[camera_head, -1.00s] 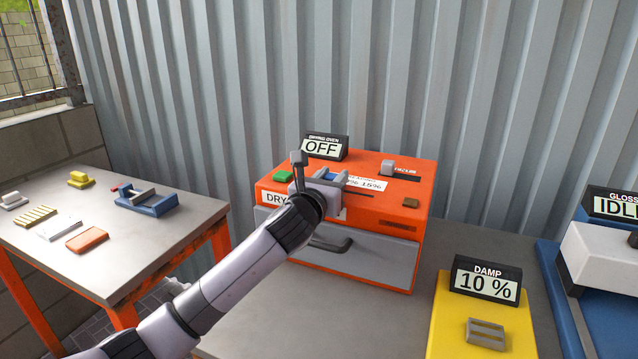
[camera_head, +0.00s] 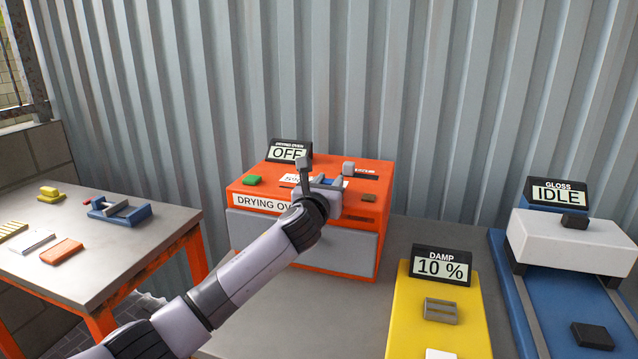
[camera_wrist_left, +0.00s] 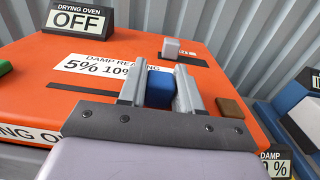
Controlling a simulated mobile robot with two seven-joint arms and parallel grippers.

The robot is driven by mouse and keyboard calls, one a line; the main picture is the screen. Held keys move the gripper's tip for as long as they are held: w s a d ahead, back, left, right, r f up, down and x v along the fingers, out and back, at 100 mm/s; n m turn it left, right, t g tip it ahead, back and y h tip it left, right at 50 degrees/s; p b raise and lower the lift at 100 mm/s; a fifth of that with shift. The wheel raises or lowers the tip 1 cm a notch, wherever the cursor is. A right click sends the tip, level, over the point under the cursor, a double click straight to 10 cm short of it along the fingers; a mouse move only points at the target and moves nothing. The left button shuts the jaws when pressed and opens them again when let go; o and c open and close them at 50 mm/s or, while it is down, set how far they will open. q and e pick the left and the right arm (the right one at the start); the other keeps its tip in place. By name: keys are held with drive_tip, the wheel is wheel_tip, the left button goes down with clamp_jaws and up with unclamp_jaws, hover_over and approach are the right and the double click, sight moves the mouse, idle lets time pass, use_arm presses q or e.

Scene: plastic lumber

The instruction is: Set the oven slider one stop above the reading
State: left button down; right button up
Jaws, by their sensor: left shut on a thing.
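The orange drying oven (camera_head: 300,172) stands on the grey bench, and its display (camera_head: 289,153) reads OFF. My left gripper (camera_head: 327,182) is over the oven's top, shut on the blue slider knob (camera_wrist_left: 158,88), which shows between its fingers in the left wrist view. The damp reading label (camera_wrist_left: 100,65) shows 5% and 10%; the fingers hide the rest, so the exact stop under the knob cannot be told. The slot (camera_wrist_left: 80,92) runs out to the left of the fingers. The damp meter's display (camera_head: 441,266) reads 10 %. My right gripper is not in view.
A second, grey knob (camera_head: 348,169) sits behind on the oven top. A green button (camera_head: 252,181) is at left, a brown one (camera_head: 368,197) at right. The yellow damp meter (camera_head: 408,310) and the blue gloss device (camera_head: 518,300) stand right. A side table (camera_head: 130,240) is left.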

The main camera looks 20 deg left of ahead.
use_arm(q)
drive_tip(key=shift+d, duration=0.2)
drive_tip(key=c, duration=0.8)
unclamp_jaws()
drive_tip(key=shift+d, duration=0.1)
drive_tip(key=shift+c, duration=0.2)
drive_tip(key=shift+s, duration=0.2)
drive_tip(key=s, duration=0.6)
drive_tip(key=shift+s+d, duration=0.15)
drive_tip(key=shift+s, duration=0.2)
drive_tip(key=shift+s+f, duration=0.1)
